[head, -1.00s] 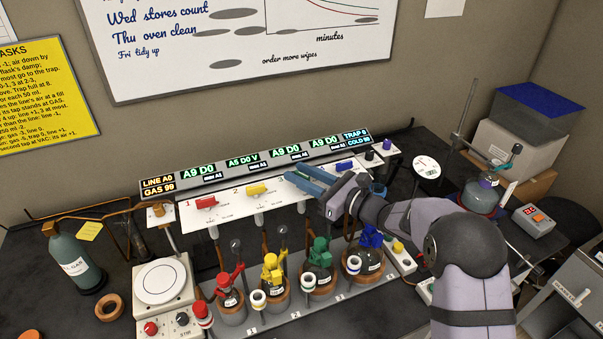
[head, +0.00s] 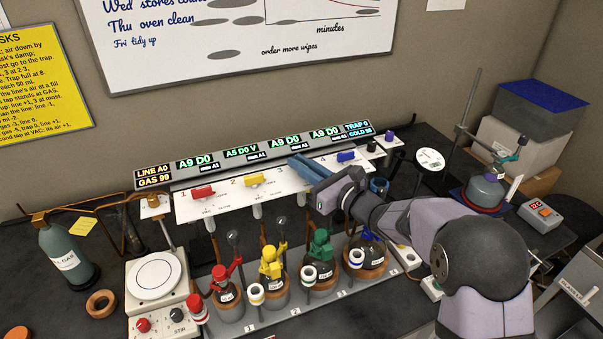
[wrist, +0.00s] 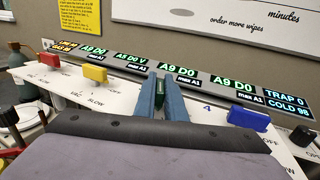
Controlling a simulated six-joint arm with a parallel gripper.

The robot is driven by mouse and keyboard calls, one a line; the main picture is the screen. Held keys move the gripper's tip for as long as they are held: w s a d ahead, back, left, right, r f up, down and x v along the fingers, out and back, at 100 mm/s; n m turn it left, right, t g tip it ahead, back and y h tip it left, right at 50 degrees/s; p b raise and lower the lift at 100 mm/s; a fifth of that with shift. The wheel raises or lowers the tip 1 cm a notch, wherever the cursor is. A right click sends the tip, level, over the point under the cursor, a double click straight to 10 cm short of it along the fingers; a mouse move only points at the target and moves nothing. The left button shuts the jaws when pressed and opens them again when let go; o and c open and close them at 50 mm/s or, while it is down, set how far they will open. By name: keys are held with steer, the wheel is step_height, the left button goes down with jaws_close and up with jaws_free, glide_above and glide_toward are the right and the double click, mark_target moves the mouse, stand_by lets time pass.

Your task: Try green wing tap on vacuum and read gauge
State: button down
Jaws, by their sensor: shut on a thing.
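The white valve panel (head: 228,205) carries coloured wing taps in a row. My gripper (head: 304,167) is over the third place, and its arm comes in from the right. In the wrist view, my gripper (wrist: 165,88) is shut on the green wing tap (wrist: 159,93), which shows as a thin strip between the blue-grey jaws. The tap is hidden in the head view, and its pointing direction cannot be told. The round white gauge (head: 430,159) stands right of the panel; its reading is too small to make out. The display strip (head: 258,152) reads LINE A0, A9 D0, A5 D0 V, A9 D0, A9 D0, TRAP 0.
The red tap (head: 202,192), yellow tap (head: 255,179) and blue tap (head: 346,157) flank my gripper. Below stand flasks with red (head: 222,271), yellow (head: 271,261) and green (head: 320,244) fittings. A stirrer plate (head: 156,275) and gas bottle (head: 66,252) are left.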

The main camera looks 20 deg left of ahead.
steer(key=shift+s+f+m+t+h+b, duration=0.1)
steer(key=shift+m+t+h+b, duration=0.25)
steer(key=shift+b, duration=0.75)
steer(key=shift+w+f+m+t+h+b, duration=0.1)
steer(key=shift+f+m+t+h+b, duration=0.15)
steer(key=shift+t+b, duration=0.6)
steer(key=shift+s+m+t+h+b, duration=0.15)
steer(key=shift+m+b, duration=0.25)
steer(key=shift+b, duration=0.9)
steer(key=b, duration=0.3)
steer(key=shift+m+t+h, duration=0.3)
steer(key=shift+t+h, duration=0.05)
steer(key=t+b, duration=0.1)
steer(key=b, duration=0.3)
steer(key=shift+m+h, duration=0.4)
steer(key=shift+r+m+t+h+b, duration=0.4)
steer(key=shift+t+b, duration=0.1)
steer(key=shift+b, duration=0.8)
steer(key=c, duration=1.8)
jaws_free()
steer(key=shift+d, duration=0.1)
steer(key=shift+b+v, duration=1.3)
steer(key=shift+v, duration=2.25)
